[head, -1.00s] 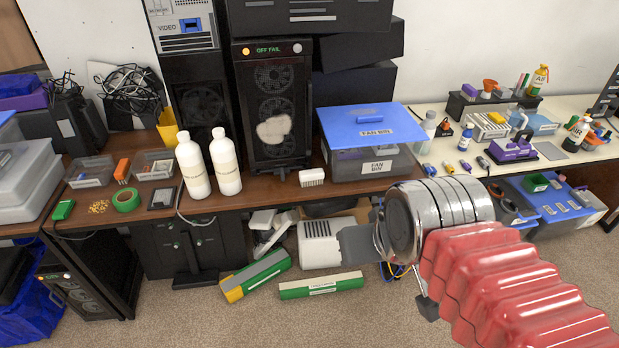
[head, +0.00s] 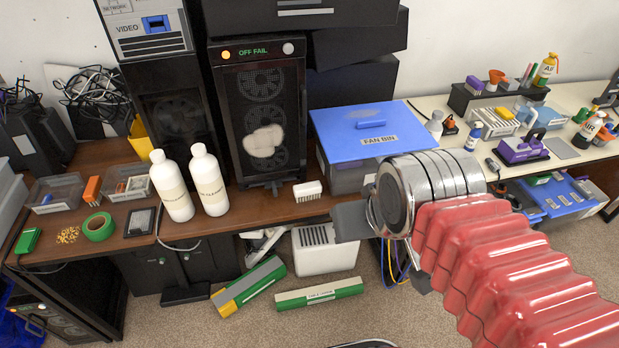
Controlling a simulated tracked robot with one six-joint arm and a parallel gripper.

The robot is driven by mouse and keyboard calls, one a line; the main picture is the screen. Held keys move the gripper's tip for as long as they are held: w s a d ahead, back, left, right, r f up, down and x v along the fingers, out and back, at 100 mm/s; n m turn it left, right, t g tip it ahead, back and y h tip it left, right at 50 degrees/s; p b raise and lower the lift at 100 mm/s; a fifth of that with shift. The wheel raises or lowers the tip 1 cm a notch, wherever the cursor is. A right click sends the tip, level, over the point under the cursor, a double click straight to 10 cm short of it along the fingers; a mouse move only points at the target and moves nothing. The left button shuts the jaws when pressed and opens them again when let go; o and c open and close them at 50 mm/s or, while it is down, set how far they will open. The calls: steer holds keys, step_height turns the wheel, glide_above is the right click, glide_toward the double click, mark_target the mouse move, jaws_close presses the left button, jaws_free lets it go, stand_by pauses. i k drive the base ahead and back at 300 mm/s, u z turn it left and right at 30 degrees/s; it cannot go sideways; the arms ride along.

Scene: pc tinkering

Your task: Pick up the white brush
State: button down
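The white brush (head: 308,191) lies on the front part of the brown desk, just right of the black PC tower, with its bristles facing down. It is small in the head view and nothing covers it. My gripper (head: 384,252) is to the right of the brush and nearer to me, in front of the desk edge. Its two dark grey fingers show well apart, one at the left and one below the metal wrist. Nothing shows between them, and it is not touching the brush.
Two white bottles (head: 192,182) stand left of the brush. The black PC tower (head: 262,120) rises behind it. A blue-lidded fan bin (head: 368,130) stands close on its right. Long boxes (head: 320,292) and a white unit (head: 325,252) lie on the floor below.

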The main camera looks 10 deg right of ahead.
mark_target(307, 191)
steer(key=i, duration=0.45)
steer(key=u, duration=0.05)
steer(key=k, duration=1.35)
steer(key=u, duration=0.2)
steer(key=i, duration=1)
steer(key=u, duration=0.9)
steer(key=i, duration=0.75)
steer(key=u, duration=0.4)
